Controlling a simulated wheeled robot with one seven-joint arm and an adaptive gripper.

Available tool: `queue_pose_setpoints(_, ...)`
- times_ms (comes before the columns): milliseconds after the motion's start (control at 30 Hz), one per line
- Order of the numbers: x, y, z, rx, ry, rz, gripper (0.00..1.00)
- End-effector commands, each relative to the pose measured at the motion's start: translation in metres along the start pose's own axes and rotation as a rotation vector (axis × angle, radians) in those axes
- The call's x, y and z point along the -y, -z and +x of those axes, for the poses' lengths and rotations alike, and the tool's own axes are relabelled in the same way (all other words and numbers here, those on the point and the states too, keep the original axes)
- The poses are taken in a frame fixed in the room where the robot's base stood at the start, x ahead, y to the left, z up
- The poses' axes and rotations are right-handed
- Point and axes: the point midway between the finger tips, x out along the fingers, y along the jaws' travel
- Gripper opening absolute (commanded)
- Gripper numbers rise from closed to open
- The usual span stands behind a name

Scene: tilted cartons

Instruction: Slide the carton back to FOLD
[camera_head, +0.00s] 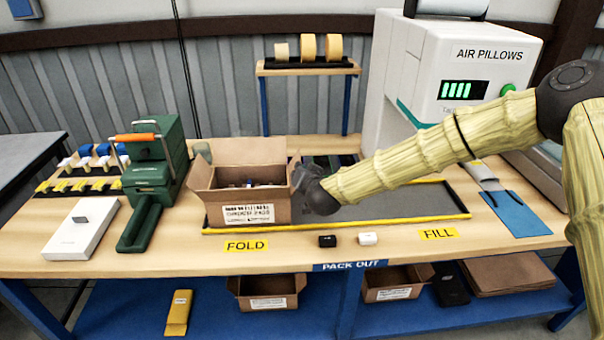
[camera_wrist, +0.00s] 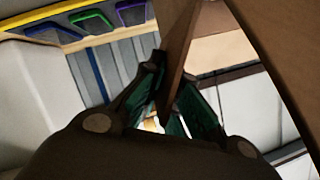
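The open brown carton (camera_head: 243,210) sits at the left end of the dark strip (camera_head: 400,203), behind the yellow FOLD label (camera_head: 246,246). Its top flaps stand open and small dark items show inside. My gripper (camera_head: 305,178) is at the carton's right wall, low and partly hidden by my wrist. In the wrist view, a brown cardboard edge (camera_wrist: 176,60) comes between the two green-padded fingers (camera_wrist: 172,100). The fingers look apart, with a gap beside the cardboard; firm contact cannot be made out.
The FILL label (camera_head: 437,234) is at the right, with clear strip before it. The air pillow machine (camera_head: 460,70) stands behind right.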

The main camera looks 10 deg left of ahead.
Motion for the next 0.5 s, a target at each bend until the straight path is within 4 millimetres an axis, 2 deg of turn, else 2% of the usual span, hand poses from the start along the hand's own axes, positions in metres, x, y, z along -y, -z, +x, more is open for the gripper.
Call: queue_pose_setpoints(500, -0.0028, 0.0019, 0.0016, -0.007, -0.013, 0.006, 0.00)
